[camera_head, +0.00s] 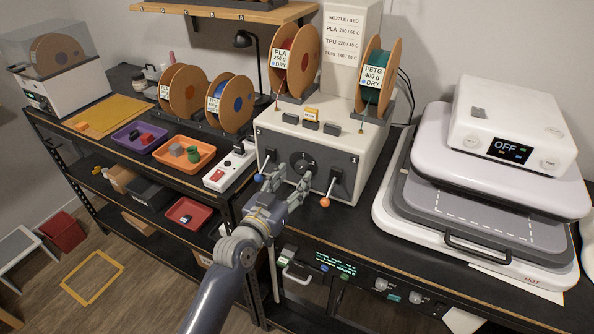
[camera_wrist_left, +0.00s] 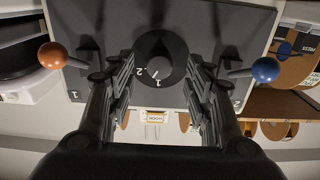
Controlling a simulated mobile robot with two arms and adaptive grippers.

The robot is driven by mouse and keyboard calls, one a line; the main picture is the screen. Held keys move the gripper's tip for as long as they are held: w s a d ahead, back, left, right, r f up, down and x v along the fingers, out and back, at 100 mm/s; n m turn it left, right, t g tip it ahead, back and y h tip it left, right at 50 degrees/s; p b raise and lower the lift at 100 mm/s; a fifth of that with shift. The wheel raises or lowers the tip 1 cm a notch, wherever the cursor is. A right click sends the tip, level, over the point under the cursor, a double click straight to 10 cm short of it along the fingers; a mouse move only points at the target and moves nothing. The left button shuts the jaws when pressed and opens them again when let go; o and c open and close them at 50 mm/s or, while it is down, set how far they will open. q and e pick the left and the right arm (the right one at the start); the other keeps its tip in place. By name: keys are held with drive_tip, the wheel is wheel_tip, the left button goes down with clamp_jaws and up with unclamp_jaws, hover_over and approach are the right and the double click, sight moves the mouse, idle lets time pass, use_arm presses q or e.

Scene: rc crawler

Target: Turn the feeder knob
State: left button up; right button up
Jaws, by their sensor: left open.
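The feeder knob (camera_head: 303,162) is a round dark knob on the front of a light box, the feeder (camera_head: 345,150). It shows larger in the left wrist view, upside down (camera_wrist_left: 160,58), with a short white mark and the numbers 1 and 2. I cannot tell exactly which number the mark points to. My left gripper (camera_head: 287,182) is open in front of the knob. In the left wrist view the fingers (camera_wrist_left: 162,85) stand on either side of the knob, with gaps, not clamped on it. My right gripper is not in view.
A blue-ball lever (camera_wrist_left: 266,69) and an orange-ball lever (camera_wrist_left: 53,56) flank the knob close to the fingers. Spools (camera_head: 294,62) stand on the feeder. A white power strip (camera_head: 230,167) lies to the left, a heat press (camera_head: 480,190) to the right.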

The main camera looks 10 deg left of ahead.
sight(301, 167)
use_arm(q)
drive_tip(key=shift+x, duration=1.4)
drive_tip(key=c, duration=1)
